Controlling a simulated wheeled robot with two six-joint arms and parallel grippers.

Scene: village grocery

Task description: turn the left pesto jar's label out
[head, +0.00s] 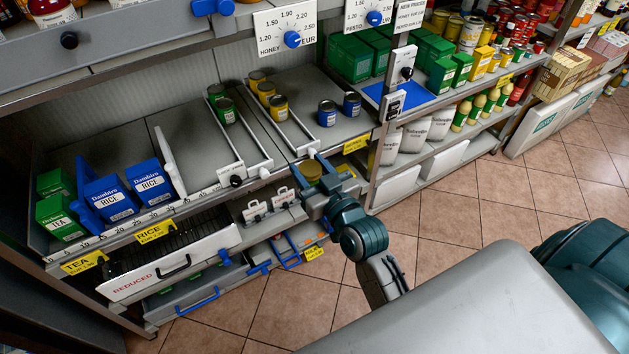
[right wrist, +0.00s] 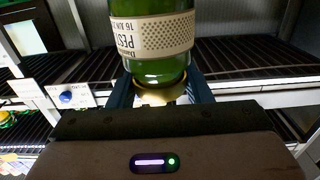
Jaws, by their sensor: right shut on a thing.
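My right gripper (head: 322,183) is in front of the shelf's front edge, right of the middle of the head view. It is shut on the gold lid (right wrist: 160,93) of a green pesto jar (right wrist: 158,70). In the right wrist view the jar shows upside down, with a cream label (right wrist: 152,35) whose "PESTO" print sits toward the left; a dotted pattern is on its right. In the head view only the jar's gold lid (head: 312,170) shows clearly between the fingers. Whether the jar touches a shelf is hidden. My left gripper is not in view.
Blue rice boxes (head: 150,184) and green tea boxes (head: 59,216) stand on the left shelf. Several cans (head: 278,107) stand in divided lanes behind my gripper. A price dial (head: 292,39) hangs above. Dark slatted shelving shows behind the jar. The tiled floor (head: 440,210) is clear.

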